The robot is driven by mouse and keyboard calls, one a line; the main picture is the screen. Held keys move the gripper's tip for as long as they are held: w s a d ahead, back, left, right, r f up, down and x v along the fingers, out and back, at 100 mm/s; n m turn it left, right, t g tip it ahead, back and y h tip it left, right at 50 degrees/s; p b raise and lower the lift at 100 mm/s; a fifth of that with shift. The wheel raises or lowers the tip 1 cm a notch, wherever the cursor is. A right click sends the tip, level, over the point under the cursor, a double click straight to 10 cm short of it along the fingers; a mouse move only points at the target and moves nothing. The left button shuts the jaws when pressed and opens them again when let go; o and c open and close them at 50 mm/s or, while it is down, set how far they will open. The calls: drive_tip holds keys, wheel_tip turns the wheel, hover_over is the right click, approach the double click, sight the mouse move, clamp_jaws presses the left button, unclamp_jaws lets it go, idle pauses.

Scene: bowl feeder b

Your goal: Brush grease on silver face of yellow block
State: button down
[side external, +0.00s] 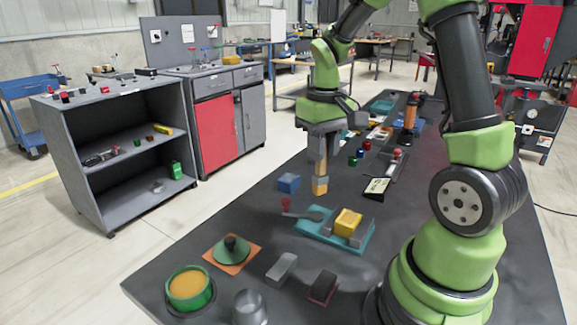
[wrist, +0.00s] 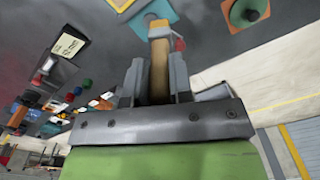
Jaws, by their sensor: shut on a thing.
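My gripper (side external: 319,152) is shut on a wooden-handled brush (side external: 320,178), which points down, its lower end near the tabletop behind the yellow block. In the wrist view the brush (wrist: 160,65) stands between my gripper's fingers (wrist: 158,88). The yellow block (side external: 348,221) sits in a teal fixture (side external: 312,231) with grey jaws, apart from the brush. Its silver face cannot be made out. A green pot of orange-yellow grease (side external: 190,289) stands open at the front left. Whether the brush carries grease cannot be told.
A green lid (side external: 232,247) lies on an orange mat. A blue block (side external: 289,183) stands left of the brush. Grey and dark blocks (side external: 282,268) and a metal cup (side external: 249,307) lie in front. A small sign (side external: 377,187) and several small parts are to the right.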

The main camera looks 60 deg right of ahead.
drive_tip(key=s+d+r+m, duration=0.1)
drive_tip(key=s+d+m, duration=0.3)
drive_tip(key=s+d, duration=0.25)
drive_tip(key=shift+f, duration=3.95)
wheel_tip(320, 180, up, 8)
drive_tip(key=w, duration=0.1)
drive_tip(key=shift+d, duration=0.25)
